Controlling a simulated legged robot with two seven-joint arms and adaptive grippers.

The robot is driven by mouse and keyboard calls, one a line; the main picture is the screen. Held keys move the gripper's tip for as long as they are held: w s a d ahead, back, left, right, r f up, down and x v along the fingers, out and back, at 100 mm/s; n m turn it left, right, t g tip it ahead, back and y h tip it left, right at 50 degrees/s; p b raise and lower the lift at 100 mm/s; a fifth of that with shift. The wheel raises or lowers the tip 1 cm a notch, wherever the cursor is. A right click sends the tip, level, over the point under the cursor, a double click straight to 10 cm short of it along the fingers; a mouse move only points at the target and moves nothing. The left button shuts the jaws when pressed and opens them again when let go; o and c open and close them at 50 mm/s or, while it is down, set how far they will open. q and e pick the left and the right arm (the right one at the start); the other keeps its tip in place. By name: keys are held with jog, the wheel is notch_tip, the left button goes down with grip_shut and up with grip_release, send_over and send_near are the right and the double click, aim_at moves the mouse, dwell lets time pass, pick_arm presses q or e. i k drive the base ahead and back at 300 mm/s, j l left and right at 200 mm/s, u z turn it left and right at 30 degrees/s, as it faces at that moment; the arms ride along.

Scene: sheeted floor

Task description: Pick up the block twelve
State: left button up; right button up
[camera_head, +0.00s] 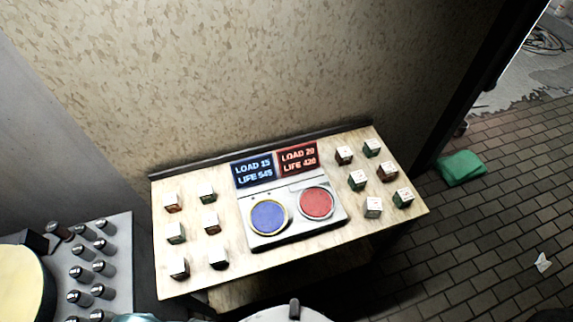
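Several small cube blocks stand on a light wooden table in two groups. The left group includes a block with a reddish side (171,203), a greenish one (207,193) and a dark-sided one (219,258). The right group includes a brown one (344,155), a mostly white one (373,207) and a green one (403,198). Their tops are pale with small marks, too small to read, so I cannot tell which is block twelve. Neither of my grippers shows in the head view.
The table (190,285) carries a central panel with a blue disc (269,217), a red disc (316,203) and two lit displays (254,171). A wall stands behind. A grey board with dark cylinders (125,240) is at left. A green item (462,168) lies on the tiled floor.

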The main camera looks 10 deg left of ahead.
aim_at(217, 255)
jog(key=k+j+u, duration=0.15)
jog(key=u, duration=0.25)
jog(key=k+j+u, duration=0.35)
